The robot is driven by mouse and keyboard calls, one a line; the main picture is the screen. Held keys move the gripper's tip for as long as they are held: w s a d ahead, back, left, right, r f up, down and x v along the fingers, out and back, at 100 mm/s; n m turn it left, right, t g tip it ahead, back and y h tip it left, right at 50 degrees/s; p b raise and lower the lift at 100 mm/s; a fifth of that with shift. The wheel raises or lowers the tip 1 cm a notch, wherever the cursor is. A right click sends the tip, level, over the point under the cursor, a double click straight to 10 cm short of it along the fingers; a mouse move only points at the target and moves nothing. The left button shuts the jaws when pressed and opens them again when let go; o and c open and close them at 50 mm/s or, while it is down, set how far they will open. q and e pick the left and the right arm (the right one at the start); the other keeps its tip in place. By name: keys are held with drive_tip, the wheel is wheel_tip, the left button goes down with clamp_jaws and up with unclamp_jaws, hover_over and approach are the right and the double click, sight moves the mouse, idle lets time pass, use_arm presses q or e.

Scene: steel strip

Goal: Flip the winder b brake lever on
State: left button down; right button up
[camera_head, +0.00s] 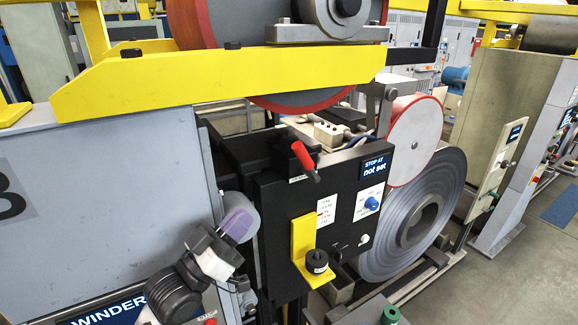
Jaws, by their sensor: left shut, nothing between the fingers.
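A lever with a red handle (304,161) sits on top of the black control box (277,225), at its front edge. My left gripper (241,217) comes in from the lower left. It is shut and empty, with its grey-purple fingers pointing up and right. It is left of the black box and below the lever, apart from the handle. My right gripper is not in view.
A yellow beam (220,80) crosses above the lever. A yellow bracket (303,240) with a black knob (316,261) sticks out of the box front. A blue knob (371,203) is to its right. A large steel coil (413,215) stands behind. A grey cabinet (110,190) is left.

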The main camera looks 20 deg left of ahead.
sight(302, 160)
use_arm(q)
drive_tip(key=p+x, duration=0.5)
drive_tip(key=x, duration=0.9)
drive_tip(key=shift+r+p, duration=0.15)
drive_tip(key=shift+p, duration=0.15)
